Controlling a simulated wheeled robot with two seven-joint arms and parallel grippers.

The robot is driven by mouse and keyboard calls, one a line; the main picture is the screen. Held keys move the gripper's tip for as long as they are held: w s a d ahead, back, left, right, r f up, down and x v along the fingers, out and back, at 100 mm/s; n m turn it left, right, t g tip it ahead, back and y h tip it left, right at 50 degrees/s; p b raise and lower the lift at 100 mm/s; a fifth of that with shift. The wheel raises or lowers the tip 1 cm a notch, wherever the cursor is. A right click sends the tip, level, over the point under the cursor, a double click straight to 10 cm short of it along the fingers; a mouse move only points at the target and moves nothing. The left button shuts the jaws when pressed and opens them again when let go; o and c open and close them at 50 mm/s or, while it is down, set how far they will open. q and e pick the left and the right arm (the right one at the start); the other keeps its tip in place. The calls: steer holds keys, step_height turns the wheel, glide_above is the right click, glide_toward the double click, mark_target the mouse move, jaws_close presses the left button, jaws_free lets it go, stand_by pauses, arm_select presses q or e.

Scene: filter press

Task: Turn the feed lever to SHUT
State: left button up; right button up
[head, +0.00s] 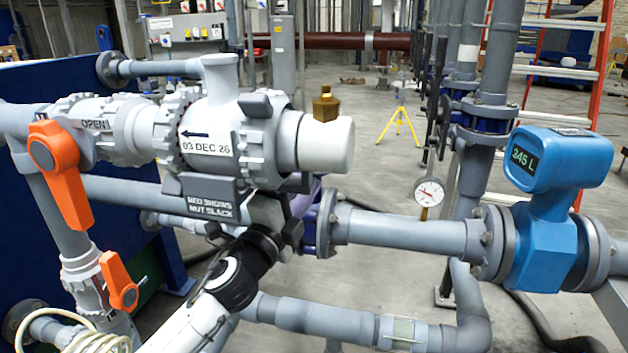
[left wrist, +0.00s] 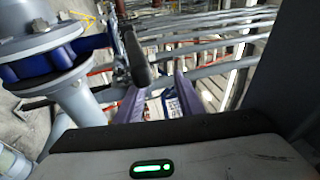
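A smaller orange lever (head: 118,280) sits lower on the pipe below. No label in view names either as the feed lever. My left gripper (head: 303,200) is behind and below the valve body in the head view, mostly hidden, well right of both orange levers. In the left wrist view its purple fingers (left wrist: 158,88) stand apart. A dark rounded bar (left wrist: 137,65) shows near the left finger; contact is unclear. My right gripper is out of view.
A grey pipe (head: 410,232) runs right to a blue meter (head: 548,215) reading 345 L. A dial gauge (head: 429,192) and vertical pipes stand behind. A dark plate (head: 211,196) hangs under the valve body. A blue panel (head: 80,85) stands behind at left.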

arm_select(q)
steer(key=a, duration=0.1)
steer(key=w+a+f+y, duration=0.1)
steer(key=w+a+f+n+y, duration=0.1)
steer(key=a, duration=0.1)
steer(key=shift+w+f+t, duration=0.1)
steer(key=shift+f+t, duration=0.15)
steer(key=shift+t, duration=0.05)
steer(key=shift+a+f, duration=0.1)
steer(key=shift+f, duration=0.05)
steer(key=v, duration=0.8)
steer(key=shift+a, duration=0.45)
steer(key=s+a+f+n+g+y, duration=0.2)
steer(key=s+f+n, duration=0.2)
steer(key=f, duration=0.5)
steer(key=s+a+f+n+g+y, duration=0.1)
steer(key=s+a+f+n, duration=0.3)
steer(key=f, duration=0.5)
steer(key=s+a+f+n+g+y, duration=0.1)
steer(key=s+f+n+g+y, duration=0.1)
steer(key=s+f+n, duration=0.45)
steer(key=s+a+f+n+g, duration=0.2)
steer(key=s+a+f+n, duration=0.1)
steer(key=s+f, duration=0.5)
steer(key=s+a+f+n+g+y, duration=0.1)
steer(key=s+f+n, duration=0.3)
steer(key=s+f, duration=0.4)
steer(key=shift+s+a+f+g+y, duration=0.2)
steer(key=shift+s+a+g+y, duration=0.1)
steer(key=shift+s+a+g, duration=0.55)
